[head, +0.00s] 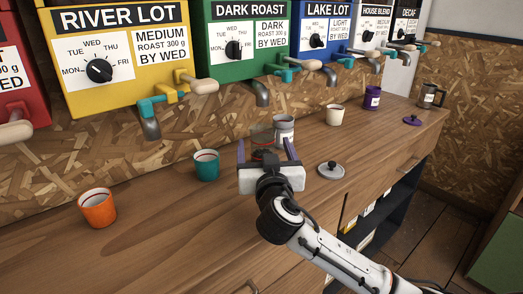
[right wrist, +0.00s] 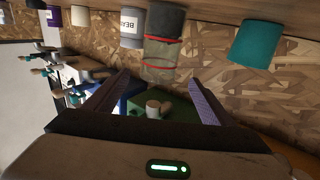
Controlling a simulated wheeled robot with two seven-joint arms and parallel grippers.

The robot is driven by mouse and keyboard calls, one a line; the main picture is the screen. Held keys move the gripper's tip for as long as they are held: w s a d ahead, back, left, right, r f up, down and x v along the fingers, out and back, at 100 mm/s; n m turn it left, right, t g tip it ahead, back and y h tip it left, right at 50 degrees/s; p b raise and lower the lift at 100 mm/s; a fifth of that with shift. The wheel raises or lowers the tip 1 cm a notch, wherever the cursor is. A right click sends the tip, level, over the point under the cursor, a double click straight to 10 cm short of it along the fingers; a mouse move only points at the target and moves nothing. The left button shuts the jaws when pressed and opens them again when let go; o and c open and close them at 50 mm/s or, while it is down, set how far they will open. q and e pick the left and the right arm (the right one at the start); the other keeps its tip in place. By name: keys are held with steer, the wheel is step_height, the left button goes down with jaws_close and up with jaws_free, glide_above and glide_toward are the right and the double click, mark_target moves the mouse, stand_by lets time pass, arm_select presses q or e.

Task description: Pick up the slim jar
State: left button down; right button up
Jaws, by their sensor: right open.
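A slim clear jar (head: 262,131) with red bands stands on the wooden counter, just beyond my right gripper (head: 266,150). In the right wrist view, the jar (right wrist: 162,54) shows upside down, dark grey in its lower part and clear above. My right gripper (right wrist: 158,80) is open and empty, and the jar lines up with the gap between its fingers. I cannot tell whether the fingers reach around it. The gripper hides part of the jar in the head view. My left gripper is not in view.
A grey labelled can (head: 284,130) stands close right of the jar. A teal cup (head: 206,165) and an orange cup (head: 97,207) stand to the left. A grey lid (head: 331,170) lies at right. Dispensers with spouts, like the green one (head: 247,40), hang above.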

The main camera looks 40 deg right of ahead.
mark_target(264, 140)
steer(key=shift+p+x, duration=0.45)
steer(key=shift+x, duration=2.35)
steer(key=shift+s+d, duration=0.1)
steer(key=shift+d, duration=0.05)
steer(key=c, duration=1.6)
